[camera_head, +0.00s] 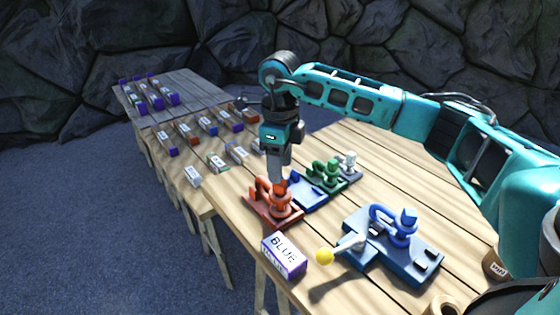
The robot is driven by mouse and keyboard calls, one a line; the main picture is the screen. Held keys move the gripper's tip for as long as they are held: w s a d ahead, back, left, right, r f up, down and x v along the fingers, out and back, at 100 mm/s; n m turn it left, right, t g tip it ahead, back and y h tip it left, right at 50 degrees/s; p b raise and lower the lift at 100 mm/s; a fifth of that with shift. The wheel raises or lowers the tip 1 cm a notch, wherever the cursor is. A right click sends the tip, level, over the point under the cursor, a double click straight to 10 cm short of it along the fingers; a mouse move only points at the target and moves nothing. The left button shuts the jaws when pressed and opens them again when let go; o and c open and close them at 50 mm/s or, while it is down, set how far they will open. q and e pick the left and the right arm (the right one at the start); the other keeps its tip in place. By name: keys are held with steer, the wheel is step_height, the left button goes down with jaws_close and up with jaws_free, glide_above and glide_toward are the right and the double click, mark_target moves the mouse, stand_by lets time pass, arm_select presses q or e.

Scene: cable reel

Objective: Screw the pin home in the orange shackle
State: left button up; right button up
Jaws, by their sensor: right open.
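The orange shackle (262,189) stands on an orange base near the left edge of the near table. Its pin (281,186) appears as an orange piece at the shackle's right side, partly hidden by my gripper. My right gripper (279,178) comes down from above over the pin, pointing downward. Its jaws are open, and I cannot tell whether the fingertips touch the pin. How deep the pin sits in the shackle cannot be made out. My left gripper is not in view.
A box marked BLUE (284,252) lies at the table's front edge. A green shackle (326,171) and a white one (348,163) stand behind. Labelled blocks line the left tables.

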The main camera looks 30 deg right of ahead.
steer(key=shift+f+b, duration=1.45)
steer(key=shift+f, duration=0.85)
jaws_close()
